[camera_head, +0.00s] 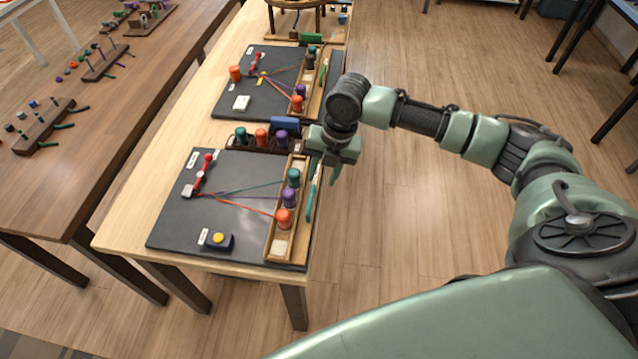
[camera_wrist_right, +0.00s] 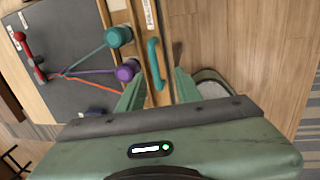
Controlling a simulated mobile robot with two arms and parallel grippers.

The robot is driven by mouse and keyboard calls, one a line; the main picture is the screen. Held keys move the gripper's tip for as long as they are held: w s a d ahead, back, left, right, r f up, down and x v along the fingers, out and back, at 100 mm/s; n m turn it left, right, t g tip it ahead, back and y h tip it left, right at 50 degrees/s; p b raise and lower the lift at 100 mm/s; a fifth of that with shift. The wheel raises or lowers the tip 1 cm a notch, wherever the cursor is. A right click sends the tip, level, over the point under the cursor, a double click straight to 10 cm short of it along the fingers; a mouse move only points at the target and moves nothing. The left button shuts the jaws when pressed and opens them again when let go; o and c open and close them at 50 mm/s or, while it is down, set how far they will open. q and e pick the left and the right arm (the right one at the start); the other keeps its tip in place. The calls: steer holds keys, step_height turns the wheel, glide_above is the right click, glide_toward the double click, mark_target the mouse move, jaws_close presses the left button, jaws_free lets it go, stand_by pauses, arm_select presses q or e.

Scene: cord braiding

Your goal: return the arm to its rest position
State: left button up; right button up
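My right gripper (camera_head: 333,165) hangs over the right edge of the near braiding station, beside the wooden spool rack (camera_head: 277,243). In the right wrist view its two fingers (camera_wrist_right: 160,92) stand apart with nothing held between them. A teal handle-like piece (camera_wrist_right: 155,64) lies along the rack's edge just beyond the fingertips. The rack holds a teal spool (camera_head: 293,178), a purple spool (camera_head: 289,198) and an orange spool (camera_head: 284,218). Their cords run to a red clamp (camera_head: 207,162) on the dark mat (camera_head: 190,226). My left gripper is out of view.
A block with a yellow button (camera_head: 218,238) sits on the near mat. Spare spools stand in a holder (camera_head: 236,142) behind it. A second station (camera_head: 262,107) lies farther along the table. A brown table (camera_head: 110,120) is at left. Open floor (camera_head: 420,240) lies right of the table.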

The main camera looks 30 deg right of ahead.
steer(key=shift+r, duration=0.3)
